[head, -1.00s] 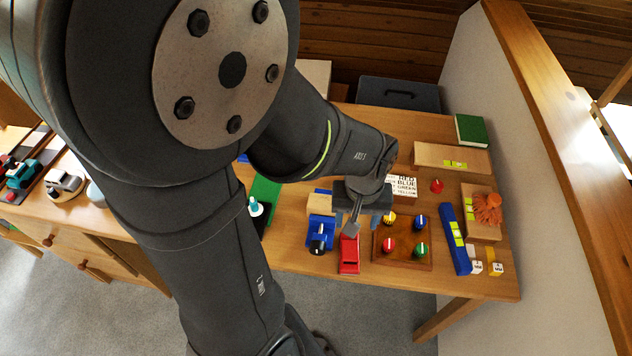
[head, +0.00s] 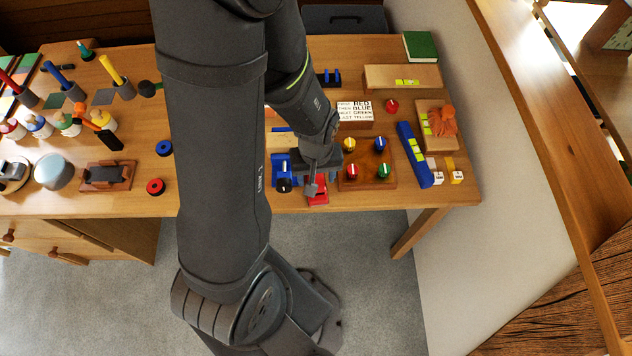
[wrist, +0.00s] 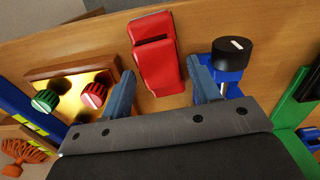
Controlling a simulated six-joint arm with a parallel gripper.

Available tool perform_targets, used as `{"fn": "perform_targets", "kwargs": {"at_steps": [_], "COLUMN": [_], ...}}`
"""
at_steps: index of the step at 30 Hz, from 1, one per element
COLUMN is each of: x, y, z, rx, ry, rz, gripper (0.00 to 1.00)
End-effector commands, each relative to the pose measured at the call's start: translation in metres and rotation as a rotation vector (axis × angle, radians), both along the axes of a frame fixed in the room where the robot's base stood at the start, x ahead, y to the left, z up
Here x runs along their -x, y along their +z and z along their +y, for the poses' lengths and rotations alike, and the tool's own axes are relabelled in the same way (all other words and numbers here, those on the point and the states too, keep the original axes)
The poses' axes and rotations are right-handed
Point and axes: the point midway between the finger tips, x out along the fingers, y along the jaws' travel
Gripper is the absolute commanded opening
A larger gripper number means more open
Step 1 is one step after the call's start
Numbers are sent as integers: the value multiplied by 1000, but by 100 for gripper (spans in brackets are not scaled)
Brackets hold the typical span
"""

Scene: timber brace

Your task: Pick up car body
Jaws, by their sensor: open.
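The red car body (head: 318,197) lies on the wooden table near its front edge. In the wrist view the car body (wrist: 157,60) shows between the two blue-grey fingers, with a gap on each side. My gripper (wrist: 162,80) is open and empty, with its fingers reaching toward the near end of the car body. In the head view my gripper (head: 313,183) is over the car body and hides part of it.
A wooden board with coloured knobs (head: 367,172) stands close on the right of the car body. A blue block with a black knob (head: 284,184) is close on its left. A blue bar (head: 415,155) lies farther right. The table's front edge is near.

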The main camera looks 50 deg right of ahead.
Motion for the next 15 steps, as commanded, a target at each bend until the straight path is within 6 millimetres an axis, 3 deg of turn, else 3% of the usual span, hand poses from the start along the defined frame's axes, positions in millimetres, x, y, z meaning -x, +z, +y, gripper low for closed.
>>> {"fn": "perform_targets", "kwargs": {"at_steps": [6,15], "x": [1,1], "y": [-22,-26], "z": [1,1], "rx": [-2,0], "ry": [0,0], "rz": [1,0], "gripper": [56,56]}}
